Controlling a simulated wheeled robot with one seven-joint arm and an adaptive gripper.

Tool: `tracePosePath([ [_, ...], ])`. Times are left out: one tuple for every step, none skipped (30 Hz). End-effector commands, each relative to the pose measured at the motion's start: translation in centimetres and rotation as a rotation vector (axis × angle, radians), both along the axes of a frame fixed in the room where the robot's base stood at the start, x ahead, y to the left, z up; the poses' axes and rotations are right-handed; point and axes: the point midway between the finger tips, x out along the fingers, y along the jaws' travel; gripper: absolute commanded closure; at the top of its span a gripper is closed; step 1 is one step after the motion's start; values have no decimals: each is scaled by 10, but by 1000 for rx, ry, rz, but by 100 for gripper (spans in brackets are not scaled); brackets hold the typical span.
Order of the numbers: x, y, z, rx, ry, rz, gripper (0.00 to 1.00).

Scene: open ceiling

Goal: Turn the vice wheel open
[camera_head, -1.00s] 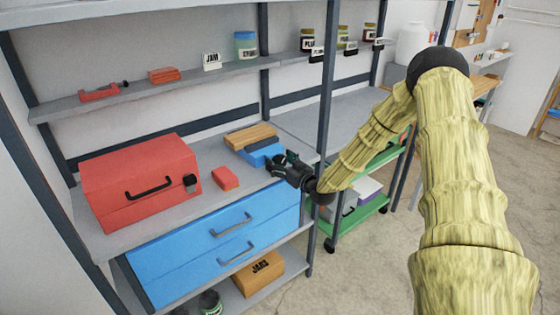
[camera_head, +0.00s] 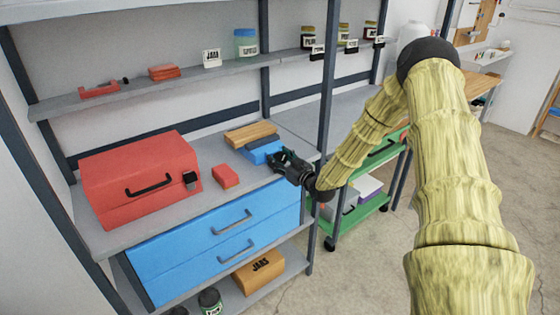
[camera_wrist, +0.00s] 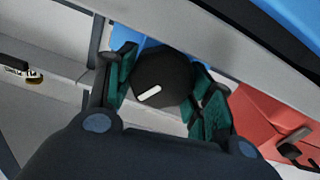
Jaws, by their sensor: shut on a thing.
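The blue vice (camera_head: 262,152) stands on the grey bench top near its right front edge. Its wheel (camera_wrist: 162,80) is a dark round knob with a white bar mark, seen face on in the wrist view; the mark slants up to the right. My gripper (camera_head: 281,162) reaches it from the right. In the wrist view my gripper (camera_wrist: 164,88) has its green-padded fingers on either side of the wheel, shut on it. In the head view the wheel is hidden by the gripper. A little of the blue body shows behind the wheel.
A red toolbox (camera_head: 138,178) and a small red block (camera_head: 225,176) are left of the vice. Wooden boards (camera_head: 250,133) lie by the vice. Blue drawers (camera_head: 215,240) are below. A dark shelf post (camera_head: 327,120) rises close to my gripper and arm.

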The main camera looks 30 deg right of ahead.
Motion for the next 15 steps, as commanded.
tracePosePath([
  [1, 0, -1, -32, -3, 1, 72],
  [1, 0, -1, -50, -4, 0, 72],
  [1, 0, -1, -73, -6, -1, 72],
  [1, 0, -1, -87, -7, -1, 72],
  [1, 0, -1, -101, -9, -1, 72],
  [1, 0, 0, -116, -10, -1, 72],
  [0, 0, 0, -125, -11, -1, 72],
  [0, 0, 0, -132, -11, -1, 72],
  [0, 0, 0, -139, -12, -1, 72],
  [0, 0, 0, -142, -12, -2, 72],
  [0, 0, 0, -145, -13, -2, 72],
  [0, 0, 0, -146, -13, -2, 72],
  [0, 0, 0, -146, -13, -2, 72],
  [0, 0, 0, -146, -13, -2, 72],
  [0, 0, 0, -145, -13, -2, 72],
])
